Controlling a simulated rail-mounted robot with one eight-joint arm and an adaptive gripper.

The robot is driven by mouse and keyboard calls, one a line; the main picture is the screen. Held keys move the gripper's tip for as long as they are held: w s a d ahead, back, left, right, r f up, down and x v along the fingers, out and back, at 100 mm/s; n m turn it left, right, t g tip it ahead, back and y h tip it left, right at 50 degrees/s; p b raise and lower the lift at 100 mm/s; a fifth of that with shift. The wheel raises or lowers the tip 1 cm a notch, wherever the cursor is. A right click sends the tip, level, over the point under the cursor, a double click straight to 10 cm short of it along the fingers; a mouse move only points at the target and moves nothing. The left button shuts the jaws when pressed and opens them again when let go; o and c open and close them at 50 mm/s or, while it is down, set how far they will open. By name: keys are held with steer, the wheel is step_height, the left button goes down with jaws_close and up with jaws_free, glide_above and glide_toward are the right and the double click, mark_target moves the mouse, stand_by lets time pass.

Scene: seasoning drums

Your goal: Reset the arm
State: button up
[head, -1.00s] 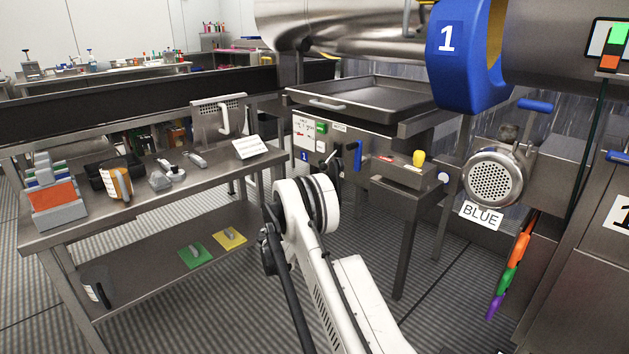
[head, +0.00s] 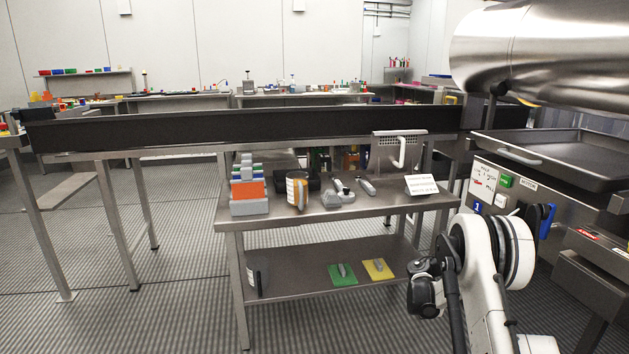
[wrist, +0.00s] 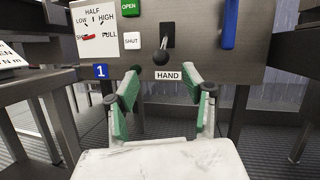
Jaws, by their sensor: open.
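My white arm (head: 492,268) stands at the lower right of the head view, in front of the drum machine's control panel (head: 490,187). My gripper (wrist: 158,95) shows in the wrist view with its two green-padded fingers apart and nothing between them. Ahead of it is the panel face (wrist: 200,58) with a black knob lever (wrist: 162,56) above a HAND label (wrist: 169,76). The panel also carries a LOW/HALF/HIGH/FULL dial plate (wrist: 97,27), a green OPEN button (wrist: 129,7) and a white SHUT button (wrist: 132,41). The gripper's fingers are not distinguishable in the head view.
A steel table (head: 330,212) holds a grey caddy (head: 249,191), an orange-labelled container (head: 297,190), scoops and a sign card (head: 421,185). Green (head: 343,275) and yellow (head: 379,269) pads lie on its lower shelf. A steel drum (head: 540,52) overhangs a tray (head: 550,155).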

steer(key=s+a+r+m+g+y, duration=0.1)
steer(key=s+a+r+m+y, duration=0.15)
steer(key=r, duration=0.35)
steer(key=s+a+r+m+y, duration=0.2)
steer(key=s+r+m, duration=0.15)
steer(key=r, duration=0.25)
steer(key=s+a+r+m+y, duration=0.2)
steer(key=s+a+m+y, duration=0.15)
steer(key=s, duration=0.25)
steer(key=s+a+r+m+y, duration=0.2)
steer(key=s+a+r+m, duration=0.1)
steer(key=s+a, duration=0.2)
steer(key=s+a+f+m+y, duration=0.3)
steer(key=s+a+m+y, duration=0.25)
steer(key=s+a, duration=0.85)
steer(key=s+a+f+m+y, duration=0.5)
steer(key=s+a, duration=0.5)
steer(key=s, duration=0.8)
step_height(320, 180, up, 19)
steer(key=p, duration=1.8)
step_height(320, 180, down, 18)
steer(key=b, duration=1.8)
steer(key=shift+d+f+m+b, duration=0.15)
steer(key=shift+d+m+b, duration=0.15)
steer(key=shift+m, duration=0.1)
steer(key=shift+w, duration=0.1)
